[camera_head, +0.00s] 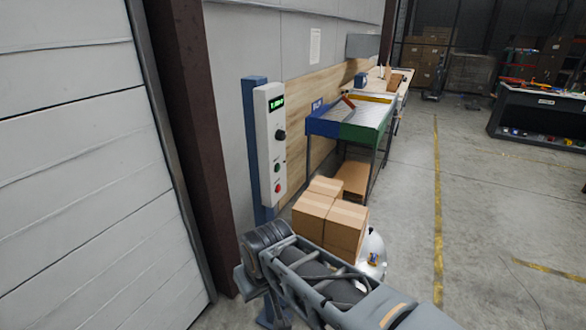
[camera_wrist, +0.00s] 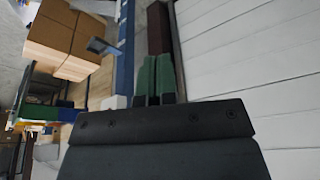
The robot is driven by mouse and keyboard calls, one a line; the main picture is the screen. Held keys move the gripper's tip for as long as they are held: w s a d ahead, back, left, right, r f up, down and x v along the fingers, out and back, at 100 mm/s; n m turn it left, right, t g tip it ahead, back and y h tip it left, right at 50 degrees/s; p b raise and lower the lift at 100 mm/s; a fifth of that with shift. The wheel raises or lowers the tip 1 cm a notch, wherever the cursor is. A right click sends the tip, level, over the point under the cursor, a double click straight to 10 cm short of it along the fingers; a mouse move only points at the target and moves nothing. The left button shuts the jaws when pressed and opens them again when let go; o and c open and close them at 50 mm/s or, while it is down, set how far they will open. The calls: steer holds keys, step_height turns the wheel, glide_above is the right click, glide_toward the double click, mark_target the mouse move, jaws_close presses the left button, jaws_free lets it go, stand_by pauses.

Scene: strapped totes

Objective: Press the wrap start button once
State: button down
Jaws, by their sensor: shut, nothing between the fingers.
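A pale control box (camera_head: 270,145) is fixed to a blue post (camera_head: 249,120), left of centre in the head view. It carries a green-lit display (camera_head: 276,103), a large black knob (camera_head: 281,135), a small green button (camera_head: 277,167) and a red button (camera_head: 277,188) below it. Labels are too small to read, so I cannot tell which is wrap start. My gripper (camera_wrist: 156,78) is shut and empty in the wrist view, its green-faced fingers together. In the head view my arm reaches below the box, and the fingertips cannot be made out. The wrist view shows no button clearly.
Stacked cardboard boxes (camera_head: 330,215) stand right of the post, close to my arm; they also show in the wrist view (camera_wrist: 65,35). A brown column (camera_head: 195,120) and white shutter (camera_head: 80,150) are at left. A blue-green bench (camera_head: 360,132) stands behind. Open floor lies to the right.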

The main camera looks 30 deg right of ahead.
steer(key=n+t+h+b, duration=0.5)
steer(key=n+t, duration=0.1)
steer(key=t, duration=0.6)
glide_toward(278, 168)
step_height(278, 168, down, 4)
steer(key=d, duration=0.1)
steer(key=s+d+r+n+t+b, duration=0.1)
steer(key=s+d+n+t+b, duration=0.1)
steer(key=d+n+t, duration=0.4)
steer(key=d, duration=0.2)
steer(key=shift+d+r+t, duration=0.35)
steer(key=shift+d+t, duration=0.05)
steer(key=w+a, duration=0.4)
steer(key=w, duration=0.3)
steer(key=shift+w+p, duration=0.35)
steer(key=shift+p, duration=0.05)
